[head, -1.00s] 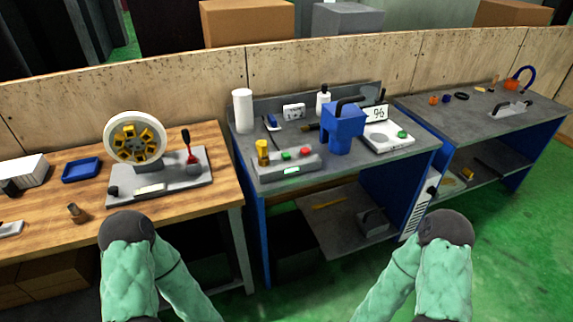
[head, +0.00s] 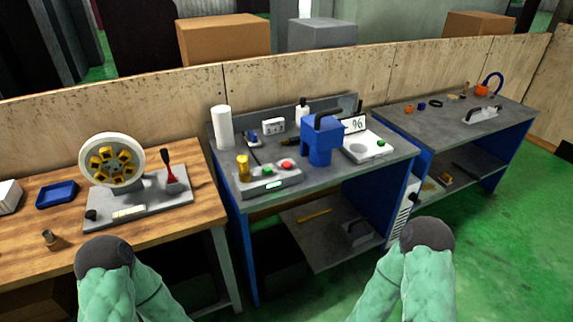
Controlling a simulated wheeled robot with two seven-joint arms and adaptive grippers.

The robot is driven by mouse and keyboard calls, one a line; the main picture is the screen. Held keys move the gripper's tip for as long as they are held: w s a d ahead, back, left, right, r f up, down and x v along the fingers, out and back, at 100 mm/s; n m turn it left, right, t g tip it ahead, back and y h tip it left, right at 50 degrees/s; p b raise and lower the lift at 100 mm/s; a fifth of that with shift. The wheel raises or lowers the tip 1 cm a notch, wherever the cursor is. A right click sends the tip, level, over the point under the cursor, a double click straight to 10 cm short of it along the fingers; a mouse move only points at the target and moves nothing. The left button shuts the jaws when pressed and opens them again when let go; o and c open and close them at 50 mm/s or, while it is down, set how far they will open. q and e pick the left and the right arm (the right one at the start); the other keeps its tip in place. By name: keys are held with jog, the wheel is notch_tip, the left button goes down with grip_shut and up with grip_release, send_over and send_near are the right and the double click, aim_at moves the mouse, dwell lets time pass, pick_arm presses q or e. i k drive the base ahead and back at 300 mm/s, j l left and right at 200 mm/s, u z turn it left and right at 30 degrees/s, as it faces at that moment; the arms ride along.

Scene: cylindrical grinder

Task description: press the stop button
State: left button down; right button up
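A grey control box (head: 270,181) sits at the front left of the grey-topped middle bench. On top it has a red button (head: 287,166) at the right and a green button (head: 268,171) to the left of it. A yellow post-like part (head: 242,168) stands at its left end, and a small lit green display (head: 273,185) is on its front. Any lettering is too small to read. Only dark rounded joints and green-covered links of my two arms show at the bottom; neither gripper is in view.
A blue machine (head: 322,140) stands right of the control box. A grey device (head: 368,147) with another green button (head: 381,143) lies beyond it. A white cylinder (head: 222,127) stands behind the box. The wooden bench (head: 200,190) holds a wheel fixture (head: 112,160).

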aim_at(285, 165)
jog(key=i+j+u, duration=0.25)
jog(key=i, duration=0.2)
jog(key=i+j+u, duration=0.1)
jog(key=i+u, duration=0.15)
jog(key=i, duration=0.2)
